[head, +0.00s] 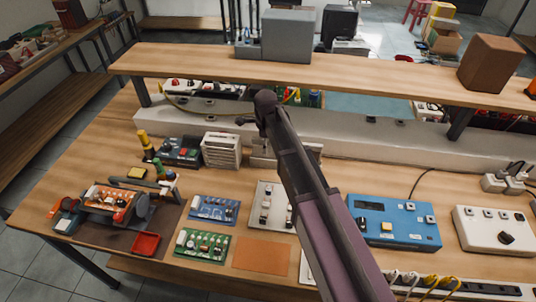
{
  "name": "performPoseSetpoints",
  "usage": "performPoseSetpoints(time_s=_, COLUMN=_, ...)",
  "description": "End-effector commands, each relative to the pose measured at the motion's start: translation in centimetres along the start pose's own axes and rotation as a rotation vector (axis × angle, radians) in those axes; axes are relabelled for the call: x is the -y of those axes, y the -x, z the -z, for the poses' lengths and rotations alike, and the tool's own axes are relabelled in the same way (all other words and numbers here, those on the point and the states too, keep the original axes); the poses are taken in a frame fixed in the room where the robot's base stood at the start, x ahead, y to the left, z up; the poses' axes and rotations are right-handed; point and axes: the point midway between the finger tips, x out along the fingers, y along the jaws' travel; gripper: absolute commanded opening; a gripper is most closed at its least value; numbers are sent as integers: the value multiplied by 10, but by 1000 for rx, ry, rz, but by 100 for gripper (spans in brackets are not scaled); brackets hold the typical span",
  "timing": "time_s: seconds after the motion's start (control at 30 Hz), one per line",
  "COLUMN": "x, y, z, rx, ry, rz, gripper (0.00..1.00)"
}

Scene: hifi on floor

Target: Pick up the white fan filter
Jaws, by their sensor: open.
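A white, box-shaped part with slats on its front (221,150) looks like the white fan filter. It stands upright on the wooden workbench, left of my arm, with its slatted face towards the camera. My arm reaches from the bottom edge up across the middle of the view and ends in a dark joint above and to the right of the filter. My gripper's fingers cannot be made out. No contact with the filter shows.
A blue circuit board (214,209), a green one (202,244) and an orange mat (261,256) lie in front. A blue instrument box (394,223) stands right of my arm. A raised wooden shelf (200,66) spans the back. A red tray (145,244) lies front left.

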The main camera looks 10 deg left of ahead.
Motion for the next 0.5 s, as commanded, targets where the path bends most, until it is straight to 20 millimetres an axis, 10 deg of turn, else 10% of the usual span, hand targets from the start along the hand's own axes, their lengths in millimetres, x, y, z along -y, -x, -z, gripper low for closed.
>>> performPoseSetpoints(time_s=0.5, x=0, y=0, z=0, rx=0, ry=0, rz=0, gripper=54)
